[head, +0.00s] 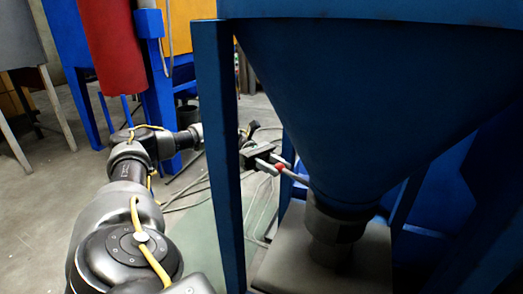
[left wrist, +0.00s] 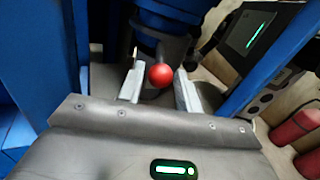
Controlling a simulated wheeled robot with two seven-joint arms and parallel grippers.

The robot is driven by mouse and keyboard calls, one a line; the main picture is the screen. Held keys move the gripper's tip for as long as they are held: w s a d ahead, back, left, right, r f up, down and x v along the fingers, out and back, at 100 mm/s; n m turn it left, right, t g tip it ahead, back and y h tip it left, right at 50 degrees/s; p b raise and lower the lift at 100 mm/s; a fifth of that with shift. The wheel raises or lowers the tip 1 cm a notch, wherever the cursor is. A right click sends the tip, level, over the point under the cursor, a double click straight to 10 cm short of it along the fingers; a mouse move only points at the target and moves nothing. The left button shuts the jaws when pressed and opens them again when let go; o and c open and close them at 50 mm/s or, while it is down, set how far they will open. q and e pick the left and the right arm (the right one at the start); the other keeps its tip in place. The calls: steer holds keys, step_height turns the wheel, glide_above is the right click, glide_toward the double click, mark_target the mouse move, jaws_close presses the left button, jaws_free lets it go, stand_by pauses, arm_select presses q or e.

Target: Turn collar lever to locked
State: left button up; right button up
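The collar lever (head: 296,178) is a thin rod sticking out to the left from the dark collar (head: 336,222) under the blue hopper (head: 350,90). Its red ball knob (head: 280,167) also shows in the left wrist view (left wrist: 160,75). My left gripper (head: 275,163) is at the knob, with its two light grey fingers apart. In the left wrist view the knob is between the open fingers (left wrist: 159,82), with visible gaps on both sides. The far end of the lever is hidden behind the knob there. My right gripper is not in view.
A blue frame leg (head: 218,160) stands upright in front of my left arm, close to the gripper. A blue post (left wrist: 265,62) and a dark box with a green display (left wrist: 250,32) are at the right in the left wrist view. Cables lie on the floor.

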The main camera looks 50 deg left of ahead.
arm_select(q)
steer(key=a+p, duration=0.1)
steer(key=a, duration=0.6)
steer(key=shift+s, duration=0.3)
